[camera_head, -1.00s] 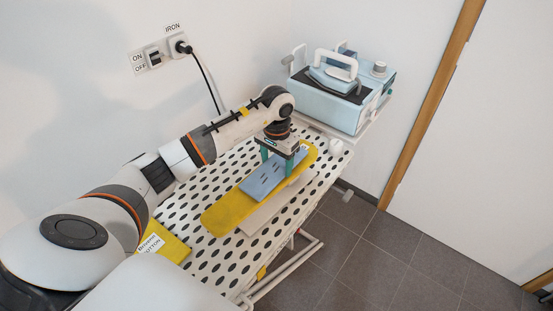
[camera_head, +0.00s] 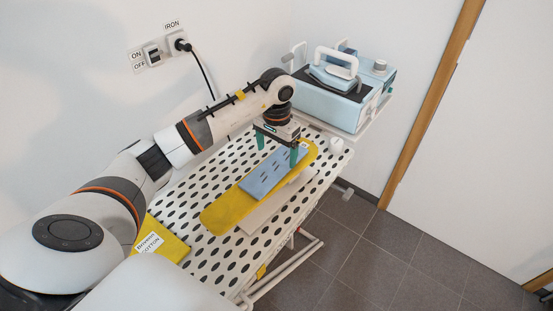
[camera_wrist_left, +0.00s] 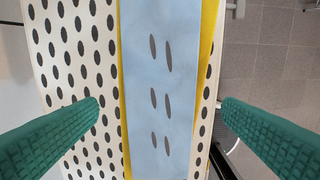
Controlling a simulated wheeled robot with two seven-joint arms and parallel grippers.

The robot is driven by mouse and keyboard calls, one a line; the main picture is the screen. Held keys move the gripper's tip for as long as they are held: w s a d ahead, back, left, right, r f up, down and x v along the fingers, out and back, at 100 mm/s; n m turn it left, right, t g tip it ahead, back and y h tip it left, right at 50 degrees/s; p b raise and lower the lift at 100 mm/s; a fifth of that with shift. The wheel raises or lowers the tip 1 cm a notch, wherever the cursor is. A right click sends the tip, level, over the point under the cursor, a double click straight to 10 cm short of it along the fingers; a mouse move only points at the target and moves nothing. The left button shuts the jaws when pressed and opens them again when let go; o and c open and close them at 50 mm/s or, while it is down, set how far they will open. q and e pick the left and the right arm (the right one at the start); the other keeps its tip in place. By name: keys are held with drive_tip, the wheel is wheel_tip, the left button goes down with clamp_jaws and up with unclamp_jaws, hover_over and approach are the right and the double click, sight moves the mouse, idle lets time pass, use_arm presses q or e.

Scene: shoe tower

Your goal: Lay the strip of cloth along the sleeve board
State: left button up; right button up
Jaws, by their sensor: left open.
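The strip of cloth (camera_head: 270,178) is light blue with dark oval marks. It lies flat lengthwise on the far part of the yellow sleeve board (camera_head: 222,212), whose near part is bare. In the left wrist view the cloth (camera_wrist_left: 160,75) runs along the board, with yellow sleeve board (camera_wrist_left: 209,30) showing along both sides. My left gripper (camera_head: 277,156) is open above the far part of the cloth. Its green fingers stand apart on either side in the wrist view (camera_wrist_left: 160,117), touching nothing that I can see. My right gripper is not in view.
The sleeve board stands on a white ironing board with dark holes (camera_head: 190,205). A blue iron (camera_head: 335,70) rests on its station at the back right. A yellow labelled cloth (camera_head: 163,245) lies at the near left. A wall socket with a plug (camera_head: 177,44) is behind.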

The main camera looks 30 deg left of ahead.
sight(277, 165)
use_arm(q)
wheel_tip(277, 165, up, 9)
drive_tip(key=b, duration=0.1)
drive_tip(key=shift+f, duration=0.15)
idle(0.4)
drive_tip(key=shift+f, duration=0.1)
